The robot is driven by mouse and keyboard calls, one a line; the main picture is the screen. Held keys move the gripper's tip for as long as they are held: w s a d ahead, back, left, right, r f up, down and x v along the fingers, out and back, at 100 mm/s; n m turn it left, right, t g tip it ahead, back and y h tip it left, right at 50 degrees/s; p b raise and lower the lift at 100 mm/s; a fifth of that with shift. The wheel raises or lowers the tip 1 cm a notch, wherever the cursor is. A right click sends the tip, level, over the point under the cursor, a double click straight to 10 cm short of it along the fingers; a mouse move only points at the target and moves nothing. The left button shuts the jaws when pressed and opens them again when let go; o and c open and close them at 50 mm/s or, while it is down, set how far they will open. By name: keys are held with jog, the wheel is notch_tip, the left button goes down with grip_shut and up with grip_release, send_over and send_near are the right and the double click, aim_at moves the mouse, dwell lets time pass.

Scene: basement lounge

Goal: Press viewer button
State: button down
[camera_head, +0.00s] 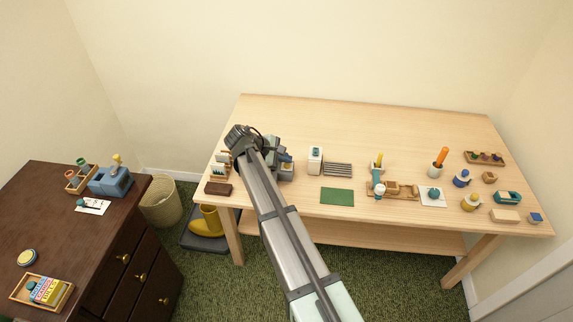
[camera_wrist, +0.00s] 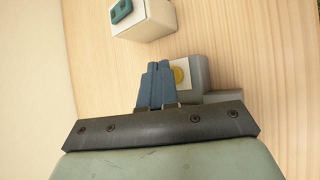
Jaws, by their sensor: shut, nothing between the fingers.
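The viewer (camera_wrist: 200,72) is a grey block in the wrist view with a pale plate bearing a round yellow button (camera_wrist: 181,73). In the head view the viewer (camera_head: 287,173) is partly hidden by my arm and gripper. My gripper (camera_wrist: 158,66) has blue fingers that are shut together and empty. The fingers lie just left of the button in the wrist view and hide part of the pale plate. I cannot tell whether the fingertips touch the viewer. In the head view my gripper (camera_head: 286,158) is over the left part of the light wooden table (camera_head: 350,115).
A white box with a teal top (camera_head: 315,160) stands right of the viewer, beside a slatted rack (camera_head: 338,169). A green mat (camera_head: 337,197) lies nearer the front. A dark red block (camera_head: 218,188) is at the left edge. The table's back strip is clear.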

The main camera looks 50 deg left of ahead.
aim_at(285, 166)
jog(key=shift+f, duration=0.15)
dwell(0.5)
jog(key=shift+f, duration=0.3)
jog(key=shift+r, duration=0.45)
dwell(0.5)
jog(key=shift+r, duration=3)
jog(key=c, duration=1.8)
grip_release()
